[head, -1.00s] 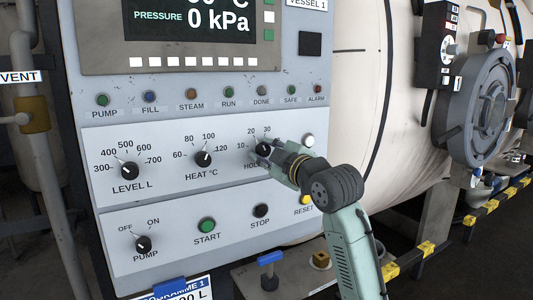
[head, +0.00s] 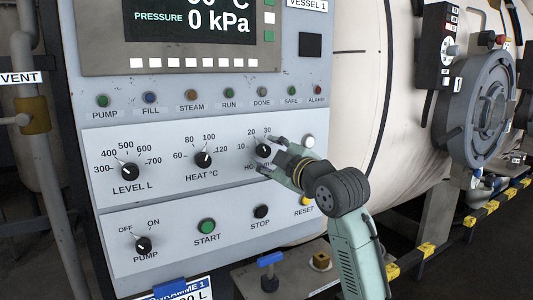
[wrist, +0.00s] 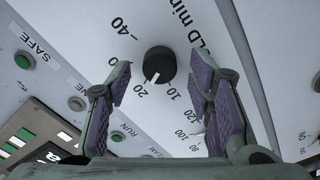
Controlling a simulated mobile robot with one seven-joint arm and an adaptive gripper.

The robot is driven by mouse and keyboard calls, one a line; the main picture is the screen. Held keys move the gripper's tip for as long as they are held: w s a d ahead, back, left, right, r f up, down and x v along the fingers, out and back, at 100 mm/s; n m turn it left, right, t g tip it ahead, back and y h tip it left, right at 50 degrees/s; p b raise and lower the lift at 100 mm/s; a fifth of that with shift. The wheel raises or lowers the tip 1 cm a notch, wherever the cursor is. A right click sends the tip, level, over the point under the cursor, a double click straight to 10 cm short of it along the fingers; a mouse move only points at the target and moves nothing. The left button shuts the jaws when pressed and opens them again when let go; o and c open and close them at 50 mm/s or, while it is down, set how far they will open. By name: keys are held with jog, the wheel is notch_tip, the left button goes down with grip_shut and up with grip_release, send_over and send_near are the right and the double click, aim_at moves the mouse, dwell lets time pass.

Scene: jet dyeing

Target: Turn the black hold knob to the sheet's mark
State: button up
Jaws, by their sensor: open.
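The black hold knob (head: 263,150) is on the panel's upper control row, at the right. In the wrist view the knob (wrist: 160,64) has a white pointer line directed between 20 and 10, closer to 20. My gripper (head: 270,166) is open at the lower right of the knob in the head view. In the wrist view its purple-padded fingers (wrist: 160,88) are spread, with the knob beyond and between them; nothing is held. The programme sheet (head: 185,289) is cut off at the bottom, and its hold mark is not visible.
The heat knob (head: 203,159) and level knob (head: 130,170) are to the left on the same row. Start (head: 207,225), stop (head: 260,211) and yellow reset (head: 306,201) buttons are below. A white button (head: 308,141) is close to my gripper.

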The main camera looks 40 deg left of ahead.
jog(key=v, duration=1)
jog(key=shift+s+d, duration=0.15)
jog(key=shift+d, duration=0.2)
